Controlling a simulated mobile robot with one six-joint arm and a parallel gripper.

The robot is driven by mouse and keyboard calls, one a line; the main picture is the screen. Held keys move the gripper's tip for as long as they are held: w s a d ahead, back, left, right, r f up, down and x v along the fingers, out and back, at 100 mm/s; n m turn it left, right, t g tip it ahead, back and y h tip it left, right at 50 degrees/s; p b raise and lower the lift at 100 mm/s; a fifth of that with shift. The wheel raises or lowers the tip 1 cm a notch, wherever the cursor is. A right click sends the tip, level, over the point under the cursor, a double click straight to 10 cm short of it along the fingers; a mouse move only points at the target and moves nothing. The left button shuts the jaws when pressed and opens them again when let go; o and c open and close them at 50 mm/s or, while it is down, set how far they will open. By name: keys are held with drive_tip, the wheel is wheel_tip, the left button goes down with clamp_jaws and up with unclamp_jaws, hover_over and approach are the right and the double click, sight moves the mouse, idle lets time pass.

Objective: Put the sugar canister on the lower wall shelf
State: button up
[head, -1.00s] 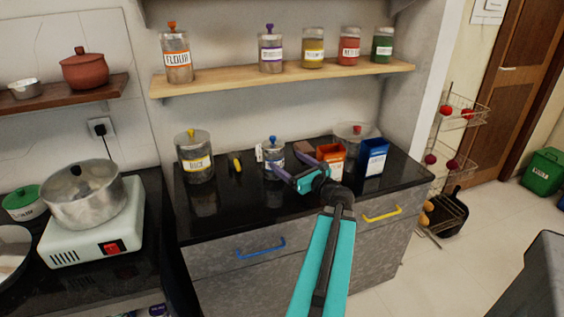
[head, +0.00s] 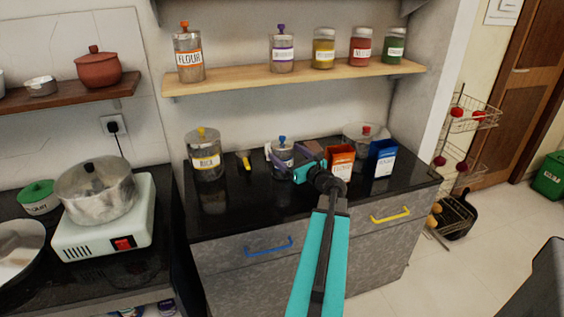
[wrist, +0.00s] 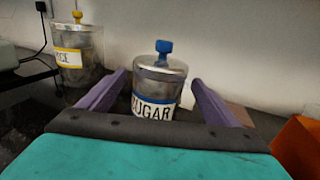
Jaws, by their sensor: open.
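My gripper (wrist: 160,85) is open, with one purple finger on each side of the canister in the wrist view. I cannot tell whether either finger touches it. In the head view my gripper (head: 294,164) is low over the counter. The lower wall shelf (head: 235,83) is a light wooden board above the counter.
On that shelf stand the flour canister (head: 189,58), a purple-knobbed canister (head: 283,54) and several spice jars, with a gap after the flour. On the counter are the rice canister (head: 205,160), an orange box (head: 341,163), a blue box (head: 381,160) and a wide jar (head: 352,135).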

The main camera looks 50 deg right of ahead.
drive_tip(key=shift+x, duration=0.95)
drive_tip(key=shift+p+x, duration=0.9)
drive_tip(key=shift+x, duration=1.7)
drive_tip(key=shift+f, duration=0.1)
drive_tip(key=c, duration=2.1)
clamp_jaws()
